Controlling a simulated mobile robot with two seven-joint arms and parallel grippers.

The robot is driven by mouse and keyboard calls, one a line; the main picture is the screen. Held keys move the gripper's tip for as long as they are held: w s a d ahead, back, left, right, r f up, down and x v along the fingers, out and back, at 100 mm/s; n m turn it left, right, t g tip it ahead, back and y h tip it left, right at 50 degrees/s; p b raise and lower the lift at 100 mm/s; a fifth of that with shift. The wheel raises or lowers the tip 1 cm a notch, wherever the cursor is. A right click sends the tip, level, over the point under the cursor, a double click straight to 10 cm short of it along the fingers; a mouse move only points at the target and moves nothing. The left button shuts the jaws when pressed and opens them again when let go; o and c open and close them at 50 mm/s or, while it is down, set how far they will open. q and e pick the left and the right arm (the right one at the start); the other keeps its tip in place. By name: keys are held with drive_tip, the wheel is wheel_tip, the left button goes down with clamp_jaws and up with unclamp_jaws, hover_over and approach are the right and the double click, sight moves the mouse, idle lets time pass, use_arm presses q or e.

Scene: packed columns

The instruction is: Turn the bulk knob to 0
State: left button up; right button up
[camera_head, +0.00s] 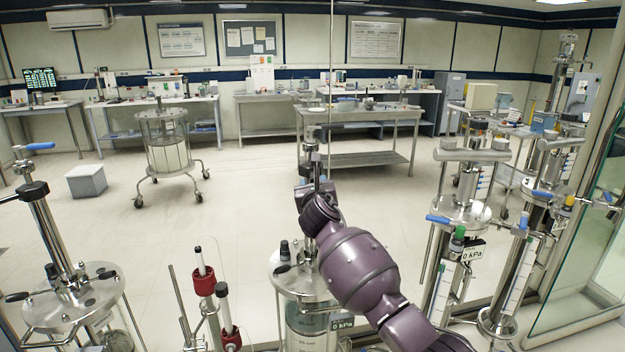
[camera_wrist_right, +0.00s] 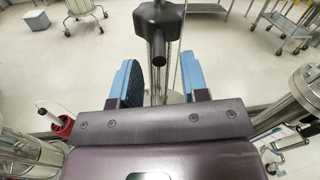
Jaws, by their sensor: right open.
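My right arm reaches up from the lower right to the middle glass column (camera_head: 303,285) in the head view. My right gripper (camera_head: 313,190) is at the column's upper rod, and its jaws are mostly hidden there by the wrist. In the right wrist view the gripper (camera_wrist_right: 160,78) is open, with two blue finger pads wide apart. A black knob (camera_wrist_right: 160,16) with a short stub stands beyond the pads, in line with the gap; I see no contact. I cannot read a label naming it the bulk knob, nor its setting. My left gripper is out of view.
A left column (camera_head: 70,300) and right columns (camera_head: 462,215) stand close by, with blue levers and black knobs. A red-clamped rod stand (camera_head: 204,285) is left of the middle column. A glass panel (camera_head: 590,260) is at far right.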

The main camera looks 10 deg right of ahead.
sight(312, 175)
drive_tip(key=shift+w+d+b, duration=0.15)
drive_tip(key=shift+w+b, duration=0.05)
drive_tip(key=shift+w, duration=0.95)
drive_tip(key=shift+w+d+b, duration=0.15)
drive_tip(key=shift+w, duration=0.95)
drive_tip(key=shift+c, duration=0.4)
clamp_jaws()
